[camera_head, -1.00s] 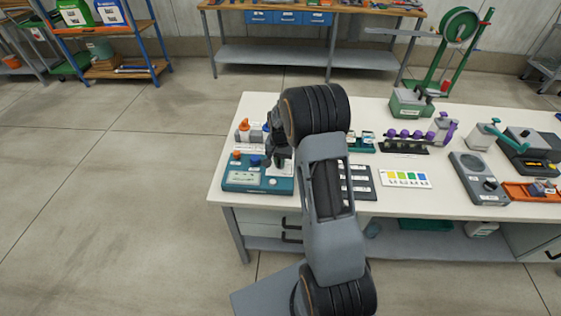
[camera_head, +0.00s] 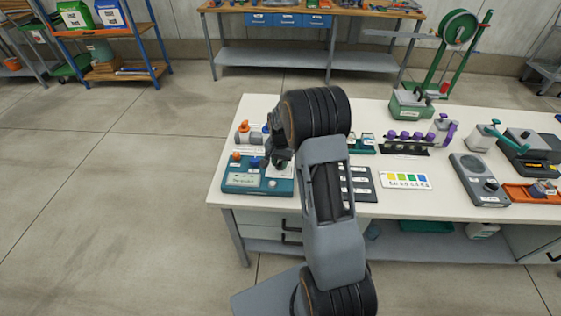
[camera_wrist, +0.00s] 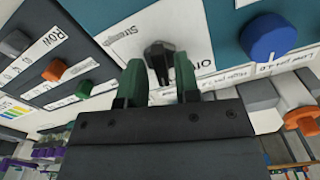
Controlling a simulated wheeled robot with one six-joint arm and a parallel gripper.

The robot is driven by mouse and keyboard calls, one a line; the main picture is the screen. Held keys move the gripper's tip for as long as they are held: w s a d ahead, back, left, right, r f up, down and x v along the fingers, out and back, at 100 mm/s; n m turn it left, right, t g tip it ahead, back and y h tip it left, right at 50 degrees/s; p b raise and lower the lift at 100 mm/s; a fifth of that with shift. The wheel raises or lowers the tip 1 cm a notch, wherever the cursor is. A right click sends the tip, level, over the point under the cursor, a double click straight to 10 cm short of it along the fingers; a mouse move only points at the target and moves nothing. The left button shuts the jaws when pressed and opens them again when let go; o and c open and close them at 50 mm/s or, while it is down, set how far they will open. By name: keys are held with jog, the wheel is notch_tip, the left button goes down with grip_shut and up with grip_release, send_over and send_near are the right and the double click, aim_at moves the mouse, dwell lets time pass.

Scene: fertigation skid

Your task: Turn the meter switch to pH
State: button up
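The teal meter box (camera_head: 240,181) sits at the front left corner of the white bench. A black switch knob (camera_wrist: 158,54) on a white label plate shows in the wrist view; its lettering is partly cut off, and I cannot tell its setting. My gripper (camera_wrist: 158,80) is open, with one green-padded finger on each side of the knob. I cannot tell whether either finger touches it. In the head view my gripper (camera_head: 277,152) is over the right part of the box, and my arm hides the knob there. A blue knob (camera_wrist: 269,37) is right of it.
The floor left of the bench is clear.

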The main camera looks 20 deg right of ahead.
aim_at(280, 162)
jog(key=shift+o, duration=0.6)
notch_tip(280, 162, up, 14)
jog(key=shift+b, duration=0.35)
jog(key=shift+f, duration=0.1)
jog(key=s+a+r+n+t, duration=0.2)
jog(key=s+a+n, duration=0.2)
jog(key=s, duration=0.7)
jog(key=s+a+r+n+t, duration=0.1)
jog(key=s+a+n, duration=0.4)
jog(key=s, duration=0.6)
jog(key=shift+a+r+t, duration=0.4)
jog(key=shift+a+r, duration=0.25)
jog(key=shift+a, duration=0.25)
